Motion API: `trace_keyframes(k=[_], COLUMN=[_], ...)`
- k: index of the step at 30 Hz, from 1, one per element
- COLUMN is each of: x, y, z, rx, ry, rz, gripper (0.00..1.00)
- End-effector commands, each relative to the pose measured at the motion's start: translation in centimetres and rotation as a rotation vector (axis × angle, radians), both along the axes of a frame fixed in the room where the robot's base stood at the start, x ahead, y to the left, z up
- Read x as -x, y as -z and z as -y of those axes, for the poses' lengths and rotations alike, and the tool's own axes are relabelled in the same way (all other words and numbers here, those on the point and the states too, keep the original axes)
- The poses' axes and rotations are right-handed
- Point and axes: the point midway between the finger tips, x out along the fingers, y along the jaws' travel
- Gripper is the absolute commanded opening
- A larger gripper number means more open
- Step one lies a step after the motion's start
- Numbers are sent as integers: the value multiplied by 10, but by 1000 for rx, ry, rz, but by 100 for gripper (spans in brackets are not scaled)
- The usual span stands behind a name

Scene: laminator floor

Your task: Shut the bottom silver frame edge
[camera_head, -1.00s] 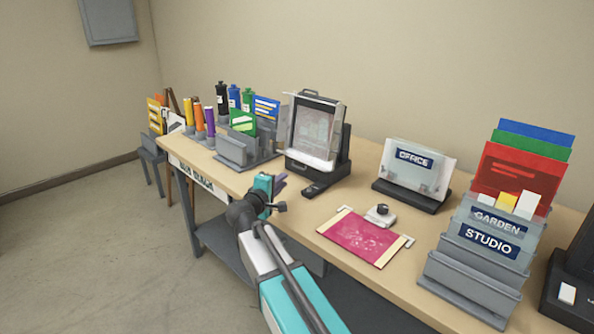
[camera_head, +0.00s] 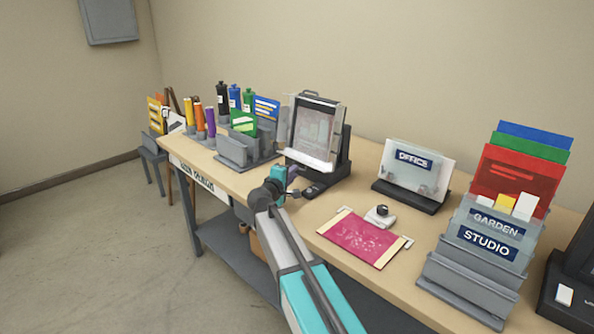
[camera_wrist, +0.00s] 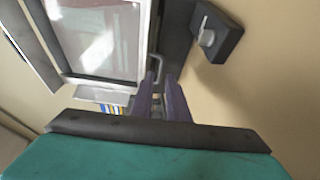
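An upright display frame (camera_head: 318,130) with silver edges and a clear front stands on a dark base at the back of the bench. Its bottom silver edge (camera_head: 308,160) sticks out toward me like a tilted flap. In the wrist view the edge (camera_wrist: 98,94) runs below the clear panel, left of the fingers. A small bar handle (camera_wrist: 156,72) shows just beyond the fingertips. My gripper (camera_head: 290,177) is in front of the frame's lower part. Its purple fingers (camera_wrist: 160,90) are a little apart with nothing seen held. Whether a finger touches the edge I cannot tell.
A pink sheet (camera_head: 362,238) and a small white device (camera_head: 380,215) lie to the right. Bottles and a grey file rack (camera_head: 240,150) are to the left.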

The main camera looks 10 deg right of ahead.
Motion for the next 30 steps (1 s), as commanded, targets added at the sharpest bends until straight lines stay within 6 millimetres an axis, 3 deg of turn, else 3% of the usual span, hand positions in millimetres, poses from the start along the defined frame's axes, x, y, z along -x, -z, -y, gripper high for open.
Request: trace_keyframes(k=[9,23,26,30], x=[-26,-31,-30,-30], y=[5,7,6,6], z=[16,20,19,23], rx=[0,0,0,0], ry=[1,1,1,1], rz=[0,0,0,0], gripper=[14,14,0,0])
